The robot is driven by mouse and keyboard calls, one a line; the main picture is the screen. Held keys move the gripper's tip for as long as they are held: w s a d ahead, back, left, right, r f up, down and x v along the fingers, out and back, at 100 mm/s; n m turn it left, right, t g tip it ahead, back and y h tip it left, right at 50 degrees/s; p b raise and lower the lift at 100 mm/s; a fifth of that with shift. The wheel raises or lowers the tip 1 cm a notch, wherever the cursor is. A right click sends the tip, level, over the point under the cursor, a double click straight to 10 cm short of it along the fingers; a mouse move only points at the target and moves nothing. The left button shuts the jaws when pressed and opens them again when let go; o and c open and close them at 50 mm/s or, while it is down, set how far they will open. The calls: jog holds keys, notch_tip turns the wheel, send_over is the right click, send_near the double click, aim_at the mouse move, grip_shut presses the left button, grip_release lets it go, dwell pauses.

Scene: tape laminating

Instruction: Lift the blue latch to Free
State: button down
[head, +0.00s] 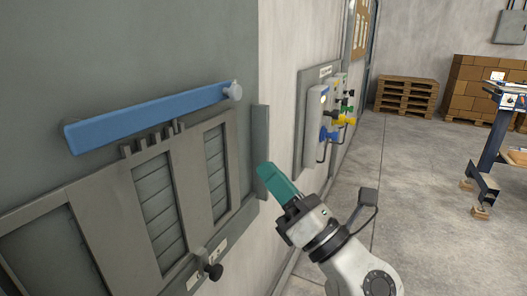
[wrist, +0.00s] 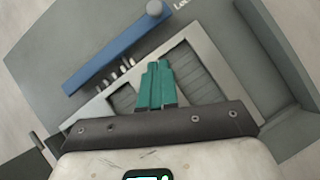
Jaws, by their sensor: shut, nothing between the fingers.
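The blue latch (head: 150,117) is a long flat bar on a grey wall panel (head: 120,50). In the head view it slopes up to the right, with a round grey knob (head: 234,91) at its right end. The latch also shows in the wrist view (wrist: 115,52), above the fingertips. My gripper (head: 268,172) is shut and empty, with its teal fingers together. In the head view it is right of and below the knob, apart from the latch. In the wrist view the fingers (wrist: 157,68) point toward the panel. Lettering by the knob is cut off.
Below the latch is a grey slatted frame (head: 120,195) with several short upright pegs and a black knob (head: 214,271). Right along the wall hangs a board (head: 313,110) with coloured valves. Pallets (head: 405,95) and a workbench (head: 505,100) stand farther off. The floor between is clear.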

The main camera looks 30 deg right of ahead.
jog(key=p, duration=0.2)
send_near(225, 96)
jog(key=w+a+f, duration=0.1)
jog(key=a, duration=0.1)
jog(key=shift+w+d+r+p, duration=0.2)
jog(key=shift+w+r+p, duration=0.3)
jog(key=shift+r, duration=0.35)
jog(key=shift+w+d+r+p, duration=0.2)
jog(key=shift+w+r+p, duration=0.15)
jog(key=shift+w+r, duration=0.35)
jog(key=shift+s+r, duration=0.1)
jog(key=shift+s, duration=0.05)
